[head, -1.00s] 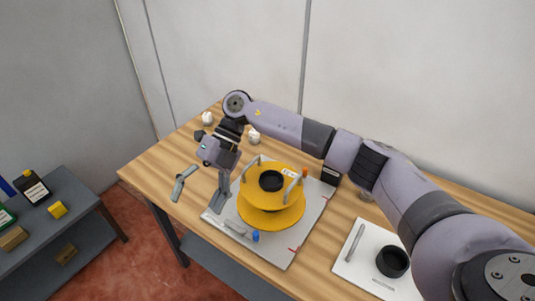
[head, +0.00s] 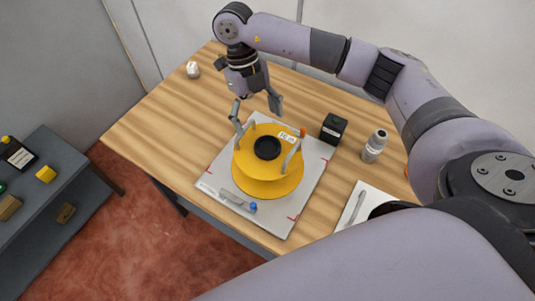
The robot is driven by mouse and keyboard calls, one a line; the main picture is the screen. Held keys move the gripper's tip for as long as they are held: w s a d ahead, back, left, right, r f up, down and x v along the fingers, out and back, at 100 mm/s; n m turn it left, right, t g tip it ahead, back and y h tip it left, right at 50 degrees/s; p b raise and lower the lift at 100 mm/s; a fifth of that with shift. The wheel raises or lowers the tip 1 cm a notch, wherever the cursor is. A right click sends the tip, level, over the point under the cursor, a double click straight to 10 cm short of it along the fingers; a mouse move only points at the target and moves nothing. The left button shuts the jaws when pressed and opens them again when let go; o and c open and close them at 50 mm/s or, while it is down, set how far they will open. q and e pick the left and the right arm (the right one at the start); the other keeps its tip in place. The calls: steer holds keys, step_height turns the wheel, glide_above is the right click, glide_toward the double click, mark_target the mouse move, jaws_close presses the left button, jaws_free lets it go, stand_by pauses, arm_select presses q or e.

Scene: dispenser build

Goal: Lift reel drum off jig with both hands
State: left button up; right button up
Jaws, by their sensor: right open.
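The yellow reel drum (head: 266,185) sits upright on the pale grey jig plate (head: 309,189), which has red corner marks. The drum has a black hub (head: 267,148) and two grey handles, a left one (head: 240,135) and a right one (head: 291,153). My right gripper (head: 257,116) is open and empty at the drum's far side. Its left finger is close to the left handle; I cannot tell if they touch. My left gripper is out of view.
A black box (head: 333,128) and a grey bottle (head: 375,146) stand right of the jig. A clamp lever with a blue knob (head: 253,207) lies along the plate's near edge. A white mat (head: 349,203) is partly hidden by my arm.

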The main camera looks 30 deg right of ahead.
mark_target(268, 149)
steer(key=shift+x, duration=1)
steer(key=shift+s+f+p, duration=0.15)
steer(key=shift+f+p, duration=0.1)
steer(key=shift+p, duration=0.05)
steer(key=p+x, duration=0.1)
steer(key=x, duration=0.1)
steer(key=p+x, duration=0.1)
steer(key=x, duration=0.1)
steer(key=shift+s+d, duration=0.1)
steer(key=shift+d, duration=0.3)
steer(key=shift+s+f+p, duration=0.15)
steer(key=shift+f+p, duration=0.15)
steer(key=shift+f, duration=0.25)
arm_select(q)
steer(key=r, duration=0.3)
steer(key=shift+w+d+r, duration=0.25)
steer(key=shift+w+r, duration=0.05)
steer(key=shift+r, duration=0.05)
arm_select(e)
steer(key=shift+c, duration=0.6)
steer(key=shift+c, duration=0.6)
jaws_close()
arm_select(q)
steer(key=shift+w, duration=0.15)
arm_select(e)
steer(key=shift+r, duration=0.1)
